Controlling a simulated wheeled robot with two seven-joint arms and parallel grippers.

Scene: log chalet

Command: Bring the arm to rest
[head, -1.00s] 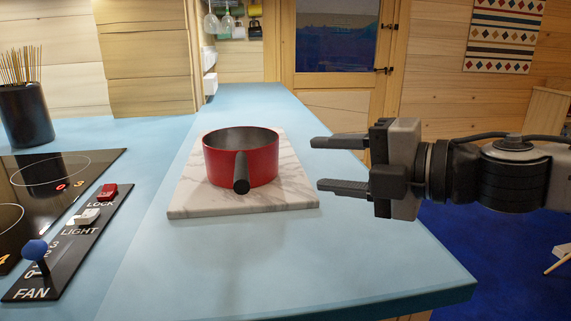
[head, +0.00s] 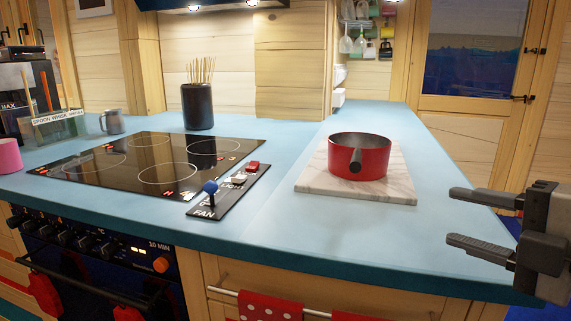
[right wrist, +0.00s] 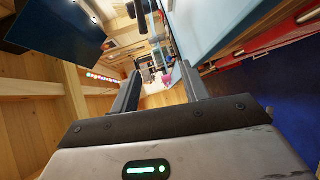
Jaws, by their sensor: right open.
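My right gripper (head: 482,225) is at the right side of the head view, its two fingers apart and pointing left. It is empty, right of the counter's edge area and apart from the red pot. In the right wrist view my right gripper (right wrist: 160,90) also shows two spread fingers with nothing between them. The red pot (head: 373,161), with a dark handle toward me, sits upright on a white marble board (head: 325,183). My left gripper is not in view.
The blue counter (head: 290,235) holds a black cooktop (head: 130,178), a control strip with a blue FAN knob (head: 211,188), a dark holder with sticks (head: 197,106) and a grey mug (head: 112,122). An oven (head: 90,265) is below. Blue floor lies right of the counter.

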